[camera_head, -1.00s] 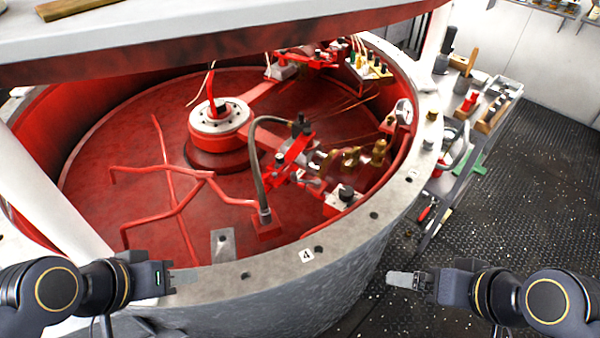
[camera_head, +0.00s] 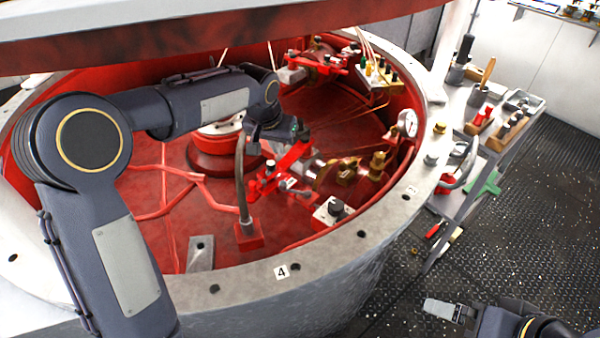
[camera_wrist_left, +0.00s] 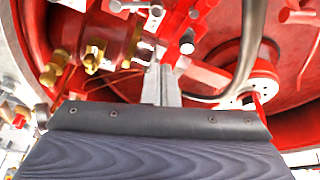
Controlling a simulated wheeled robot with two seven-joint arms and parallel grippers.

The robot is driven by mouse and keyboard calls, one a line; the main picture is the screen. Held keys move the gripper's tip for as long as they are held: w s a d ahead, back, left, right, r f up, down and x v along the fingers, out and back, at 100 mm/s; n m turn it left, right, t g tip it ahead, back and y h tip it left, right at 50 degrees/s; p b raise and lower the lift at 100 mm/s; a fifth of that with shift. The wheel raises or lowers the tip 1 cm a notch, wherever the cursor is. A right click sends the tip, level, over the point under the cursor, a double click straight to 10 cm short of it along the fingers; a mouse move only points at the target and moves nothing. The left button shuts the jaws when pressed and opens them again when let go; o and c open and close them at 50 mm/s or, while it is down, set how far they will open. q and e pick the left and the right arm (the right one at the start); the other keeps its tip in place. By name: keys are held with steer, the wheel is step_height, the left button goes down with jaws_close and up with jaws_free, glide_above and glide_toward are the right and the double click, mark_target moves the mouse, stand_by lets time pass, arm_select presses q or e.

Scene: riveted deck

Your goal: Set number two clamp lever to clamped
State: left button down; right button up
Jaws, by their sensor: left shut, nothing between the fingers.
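A red clamp assembly (camera_head: 285,165) with lever-like arms sits inside the vessel, right of the centre hub. It also shows in the left wrist view (camera_wrist_left: 190,20). A second red clamp assembly (camera_head: 318,62) is at the far side. I cannot read which is number two, nor tell the lever's setting. My left gripper (camera_wrist_left: 161,82) is shut and empty, its fingers pointing at the near red assembly; I cannot tell whether they touch it. In the head view its fingers are mostly hidden by my wrist. My right gripper (camera_head: 444,309) is outside the vessel, low at the right; its finger gap is unclear.
The grey vessel rim (camera_head: 350,240) carries a number 4 tag (camera_head: 282,272) and bolt holes. A grey hose (camera_head: 241,180) curves beside the near assembly. Brass fittings (camera_head: 345,170) and a pressure gauge (camera_head: 407,124) stand to its right. A tool cart (camera_head: 470,165) stands outside.

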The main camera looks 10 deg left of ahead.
arm_select(q)
steer(key=shift+w+d+f, duration=0.5)
steer(key=shift+w+d, duration=0.2)
steer(key=shift+w, duration=0.15)
steer(key=x, duration=0.9)
steer(key=shift+a+f, duration=0.1)
steer(key=shift+f, duration=0.3)
steer(key=shift+s+f, duration=0.1)
steer(key=shift+s, duration=0.2)
steer(key=shift+s+a+p, duration=0.1)
steer(key=shift+s+p, duration=0.1)
steer(key=shift+s, duration=0.55)
steer(key=shift+s+a+p, duration=0.15)
steer(key=shift+s, duration=0.65)
steer(key=shift+f, duration=0.1)
steer(key=shift+s+b, duration=0.25)
steer(key=shift+b, duration=0.25)
